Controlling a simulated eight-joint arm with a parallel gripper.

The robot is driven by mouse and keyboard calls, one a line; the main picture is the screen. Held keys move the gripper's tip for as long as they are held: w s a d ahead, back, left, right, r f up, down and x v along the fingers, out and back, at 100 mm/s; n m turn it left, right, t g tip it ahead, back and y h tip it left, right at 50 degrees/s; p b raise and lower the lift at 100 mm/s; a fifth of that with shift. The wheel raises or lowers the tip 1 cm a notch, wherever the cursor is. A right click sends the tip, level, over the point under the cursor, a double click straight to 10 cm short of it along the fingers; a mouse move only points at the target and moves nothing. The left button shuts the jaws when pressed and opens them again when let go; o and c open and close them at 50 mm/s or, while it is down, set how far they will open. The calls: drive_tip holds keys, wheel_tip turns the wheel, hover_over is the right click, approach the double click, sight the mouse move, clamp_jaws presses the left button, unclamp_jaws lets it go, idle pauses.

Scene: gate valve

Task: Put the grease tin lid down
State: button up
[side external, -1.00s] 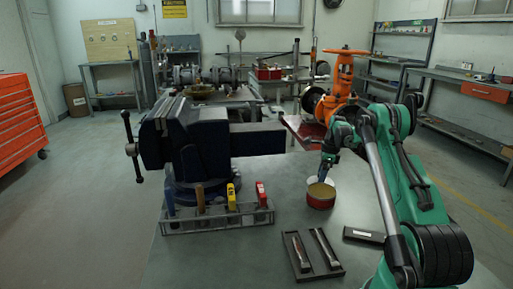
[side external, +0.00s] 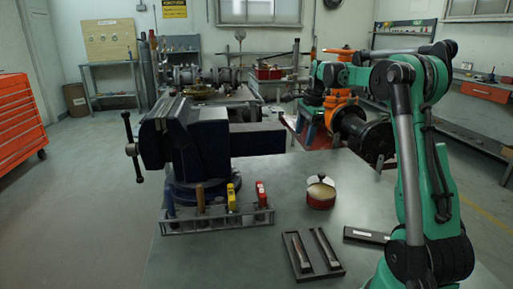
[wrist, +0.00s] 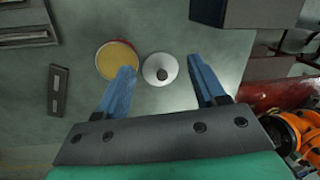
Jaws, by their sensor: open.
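The grease tin (side external: 321,200) is a short red tin on the bench; its open top shows yellow grease in the wrist view (wrist: 112,60). The lid (wrist: 153,64) is a pale round disc with a dark knob, lying knob up on the bench beside the tin, close to its rim. In the side view the lid (side external: 315,180) is partly hidden behind the tin. My gripper (wrist: 160,66) is open and empty, raised above the bench. Its blue fingers appear on either side of the lid from above, without touching it.
A dark vise (side external: 200,150) stands on the left of the bench, with a tool rack (side external: 218,220) before it. A tray (side external: 313,256) with two tools and a dark flat case (side external: 366,235) lie in front. The bench between vise and tin is clear.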

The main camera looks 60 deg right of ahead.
drive_tip(key=w+a+r+n+t, duration=0.1)
drive_tip(key=w+a+r+n, duration=0.1)
drive_tip(key=a+n, duration=0.7)
drive_tip(key=s+a+f+n+t, duration=0.2)
drive_tip(key=s+a+n, duration=0.1)
drive_tip(key=a+n, duration=0.5)
drive_tip(key=s+a+f+n+t, duration=0.2)
drive_tip(key=a+n, duration=0.6)
drive_tip(key=a, duration=0.5)
drive_tip(key=shift+s+f, duration=0.35)
drive_tip(key=shift+s, duration=0.2)
